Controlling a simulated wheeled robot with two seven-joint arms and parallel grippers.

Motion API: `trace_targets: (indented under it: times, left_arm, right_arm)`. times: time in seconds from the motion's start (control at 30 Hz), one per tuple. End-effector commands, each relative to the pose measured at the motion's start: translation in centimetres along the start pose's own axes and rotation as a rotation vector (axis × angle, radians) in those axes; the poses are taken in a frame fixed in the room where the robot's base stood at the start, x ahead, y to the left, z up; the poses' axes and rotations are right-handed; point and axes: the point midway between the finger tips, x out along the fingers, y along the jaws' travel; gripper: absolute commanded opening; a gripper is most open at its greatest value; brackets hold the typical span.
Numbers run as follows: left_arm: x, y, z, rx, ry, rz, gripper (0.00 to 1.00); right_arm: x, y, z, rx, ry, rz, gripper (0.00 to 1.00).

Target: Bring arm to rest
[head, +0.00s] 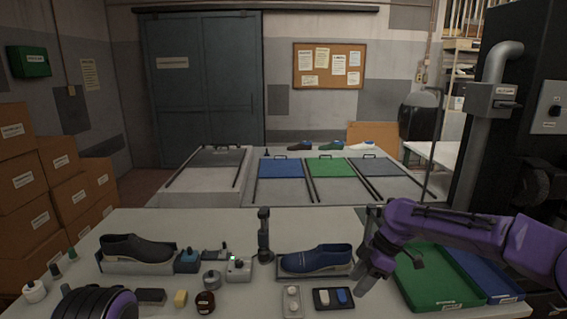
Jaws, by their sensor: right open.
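My right arm (455,227) is purple and comes in from the right edge, reaching over the worktable (225,222). Its grey gripper (368,273) is tilted downward, just right of the blue shoe (317,258), and is open with nothing seen between its fingers. Whether the fingers touch the table cannot be told. The blue shoe rests on a dark stand. At the lower left, a purple and black part of my left arm (100,303) shows; the left gripper is out of view.
A black shoe (137,248) sits on a holder at the left. A green tray (428,281) and a blue tray (484,274) lie under and beside my right arm. Small tools and jars line the front. A dark post (264,233) stands mid-table. Boxes (17,220) are stacked left.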

Motion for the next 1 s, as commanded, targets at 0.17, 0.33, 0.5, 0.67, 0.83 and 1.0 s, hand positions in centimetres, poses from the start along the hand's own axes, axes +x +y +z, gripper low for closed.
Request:
trace_targets:
  times: [0.17, 0.33, 0.5, 0.67, 0.83, 1.0]
  left_arm:
    - [0.0, 0.0, 0.0, 0.0, 0.001, 0.0, 0.58]
    - [0.0, 0.0, 0.0, 0.0, 0.001, 0.0, 0.58]
    - [0.2, 0.0, 0.1, 0.0, 0.0, 0.0, 0.58]
    - [1.3, 0.1, 0.5, 0.0, 0.0, 0.0, 0.58]
    - [3.8, 0.3, 1.6, 0.0, 0.0, 0.0, 0.58]
    - [6.5, 0.6, 2.7, 0.0, 0.0, 0.0, 0.58]
  right_arm:
    - [0.4, 1.4, -1.2, 0.135, 0.065, 0.08, 0.46]
    - [1.6, 2.5, -2.4, 0.316, 0.152, 0.161, 0.46]
    - [4.4, 3.2, -3.0, 0.57, 0.254, 0.247, 0.46]
    - [10.7, 2.4, -1.4, 0.914, 0.353, 0.333, 0.46]
    - [21.6, -3.2, 5.9, 1.415, 0.421, 0.484, 0.46]
    - [28.7, -12.8, 15.9, 1.777, 0.401, 0.696, 0.46]
